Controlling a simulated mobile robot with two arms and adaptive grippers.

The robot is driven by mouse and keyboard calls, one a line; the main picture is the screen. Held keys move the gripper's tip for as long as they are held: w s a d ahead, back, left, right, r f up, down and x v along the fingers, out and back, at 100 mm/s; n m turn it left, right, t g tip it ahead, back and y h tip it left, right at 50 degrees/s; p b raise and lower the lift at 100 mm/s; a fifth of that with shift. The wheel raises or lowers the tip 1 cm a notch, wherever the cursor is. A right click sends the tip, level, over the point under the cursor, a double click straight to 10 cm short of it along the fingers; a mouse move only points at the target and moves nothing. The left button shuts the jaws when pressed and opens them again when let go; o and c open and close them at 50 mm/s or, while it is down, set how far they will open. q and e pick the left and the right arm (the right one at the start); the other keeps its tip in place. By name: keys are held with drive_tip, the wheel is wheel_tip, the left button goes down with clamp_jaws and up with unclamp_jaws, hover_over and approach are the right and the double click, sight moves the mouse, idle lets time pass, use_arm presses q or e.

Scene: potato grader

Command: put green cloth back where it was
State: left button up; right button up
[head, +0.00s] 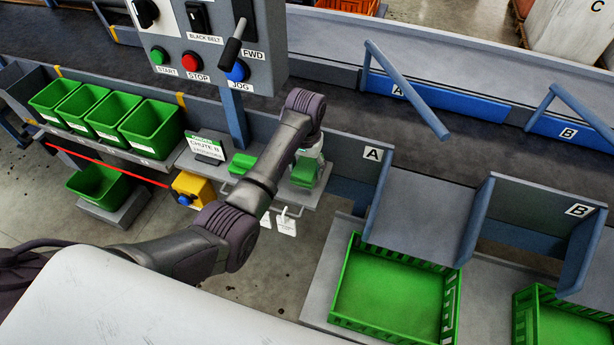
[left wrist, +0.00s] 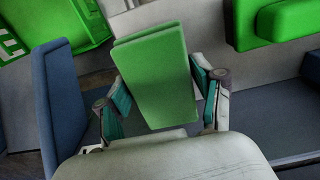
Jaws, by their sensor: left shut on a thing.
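The green cloth (head: 304,172) is a folded block, held over the small grey shelf below the control panel. It also shows in the left wrist view (left wrist: 152,70), upright in the picture between teal finger pads. My left gripper (head: 306,162) is shut on it; in the left wrist view the gripper (left wrist: 163,98) has a finger on each side. A second green folded thing (head: 241,163) lies on the shelf (head: 265,185) to the left, and a green thing (left wrist: 287,20) shows at the top right of the left wrist view. I cannot tell whether the cloth touches the shelf. My right gripper is not in view.
The control panel (head: 215,45) stands behind the shelf. Tags (head: 286,222) hang below the shelf. The chute A divider (head: 360,165) and a green crate (head: 395,332) are right.

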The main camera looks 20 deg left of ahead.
sight(307, 165)
use_arm(q)
drive_tip(key=shift+w+f, duration=0.2)
drive_tip(key=shift+d+f, duration=0.1)
drive_tip(key=shift+f, duration=2)
drive_tip(key=o, duration=1)
wheel_tip(307, 165, up, 12)
drive_tip(key=shift+r+b, duration=0.15)
drive_tip(key=shift+b, duration=0.25)
